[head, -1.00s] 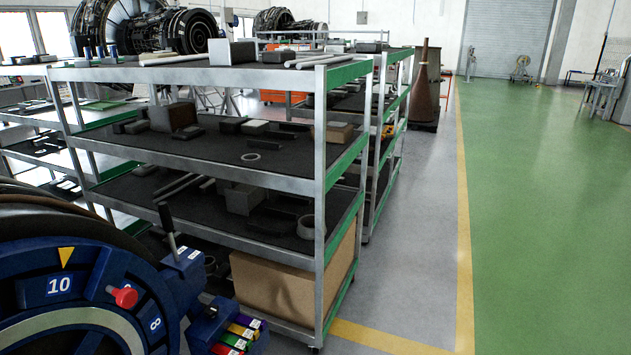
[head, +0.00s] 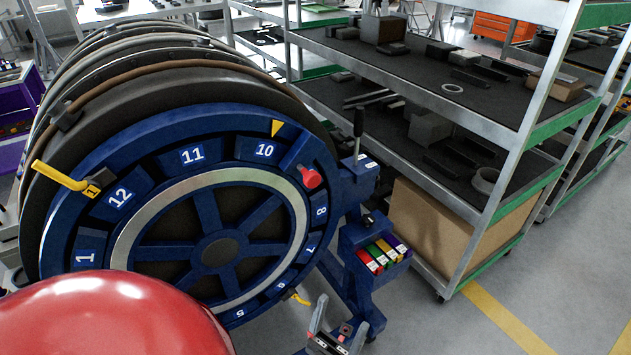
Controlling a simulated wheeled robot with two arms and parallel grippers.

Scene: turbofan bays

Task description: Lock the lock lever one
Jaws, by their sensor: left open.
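A yellow lever (head: 60,176) with a small tag reading 1 sits on the left rim of a big blue numbered wheel (head: 205,125), in the head view. The lever's handle sticks out to the left, past the rim. A second small yellow piece (head: 298,297) shows at the wheel's lower right edge; its tag is too small to read. My left gripper (head: 339,326) is at the bottom edge, below and right of the wheel. Its fingers are apart and empty, well away from the tagged lever. My right gripper is not in view. The wheel's lower left is hidden.
A red knob (head: 311,177) and a black-handled upright lever (head: 358,128) stand at the wheel's right side. Below is a holder with several coloured blocks (head: 380,256). A metal shelf rack (head: 455,110) with parts and a cardboard box (head: 432,232) blocks the right. Grey floor is clear at lower right.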

